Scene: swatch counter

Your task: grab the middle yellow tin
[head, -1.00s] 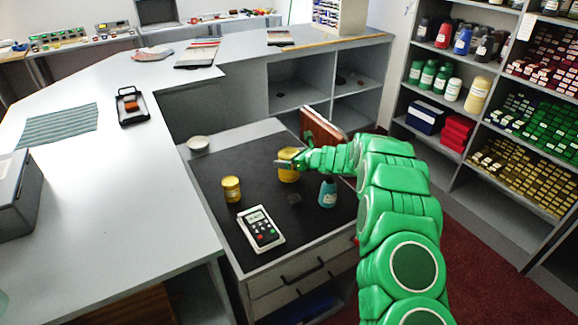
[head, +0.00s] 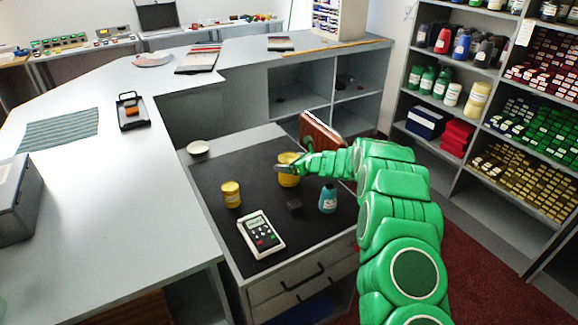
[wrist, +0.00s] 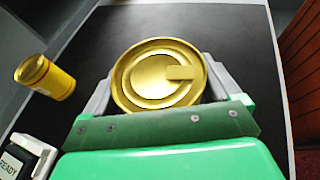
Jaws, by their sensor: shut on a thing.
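A yellow tin (head: 289,180) stands on the dark mat (head: 262,160) on top of the drawer unit. My gripper (head: 287,168) reaches in from the right and is shut on this tin. In the wrist view the tin's round gold lid (wrist: 150,75) sits between my gripper's two grey fingers (wrist: 160,84). No third yellow tin shows. The held tin's lower side is partly hidden in the wrist view.
A handheld meter (head: 261,234) lies nearer the front edge. A white bowl (head: 198,147) is at the back left. A brown upright panel (head: 321,134) stands behind my arm.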

